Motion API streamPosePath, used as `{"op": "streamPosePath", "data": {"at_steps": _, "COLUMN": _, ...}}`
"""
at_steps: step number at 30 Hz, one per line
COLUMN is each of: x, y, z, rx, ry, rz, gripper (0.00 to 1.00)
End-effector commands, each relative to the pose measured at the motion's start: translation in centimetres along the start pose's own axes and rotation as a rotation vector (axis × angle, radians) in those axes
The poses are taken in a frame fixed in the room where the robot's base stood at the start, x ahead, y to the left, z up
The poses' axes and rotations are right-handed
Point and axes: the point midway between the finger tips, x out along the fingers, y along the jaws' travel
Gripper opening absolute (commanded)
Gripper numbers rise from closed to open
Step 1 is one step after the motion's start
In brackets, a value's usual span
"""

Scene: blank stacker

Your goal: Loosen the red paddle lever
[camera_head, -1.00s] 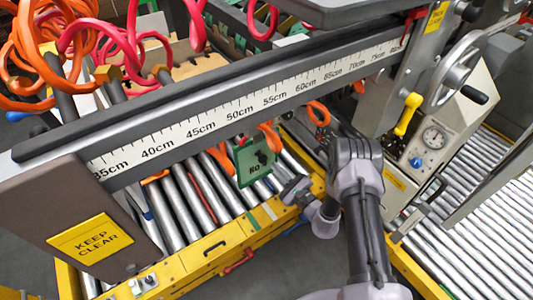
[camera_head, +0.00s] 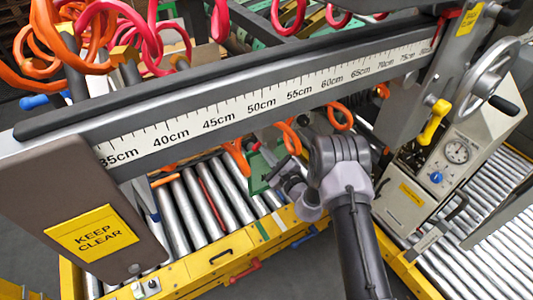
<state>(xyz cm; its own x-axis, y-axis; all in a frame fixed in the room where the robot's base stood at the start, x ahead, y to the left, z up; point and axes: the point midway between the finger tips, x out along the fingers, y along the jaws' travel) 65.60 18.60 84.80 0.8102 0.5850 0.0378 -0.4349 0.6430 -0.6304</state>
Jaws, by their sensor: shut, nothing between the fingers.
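Two red levers show, and I cannot tell for certain which is the paddle lever. One red lever (camera_head: 447,14) is at the top right, by the far end of the long ruler beam. A red handle (camera_head: 245,272) sticks out low from the front of the yellow conveyor frame. My gripper (camera_head: 277,169) is beyond my forearm, over the rollers in front of a green panel. It is small in view, shut and empty, and apart from both levers.
The ruler beam (camera_head: 270,95) crosses the view above my arm. A "KEEP CLEAR" plate (camera_head: 75,215) hangs at left. At right are a yellow handle (camera_head: 433,122), a handwheel (camera_head: 485,78) and a gauge box (camera_head: 465,150). Orange and pink coiled hoses hang at the top left.

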Motion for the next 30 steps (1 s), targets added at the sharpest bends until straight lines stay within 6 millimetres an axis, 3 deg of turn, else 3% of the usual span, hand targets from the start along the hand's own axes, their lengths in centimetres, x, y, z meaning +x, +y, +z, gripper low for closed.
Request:
{"op": "streamPosePath", "data": {"at_steps": 20, "x": 0.0, "y": 0.2, "z": 0.5, "rx": 0.095, "ry": -0.001, "rz": -0.006, "gripper": 0.0}}
{"op": "streamPosePath", "data": {"at_steps": 30, "x": 0.1, "y": 0.4, "z": 1.3, "rx": 0.249, "ry": -0.001, "rz": -0.012, "gripper": 0.0}}
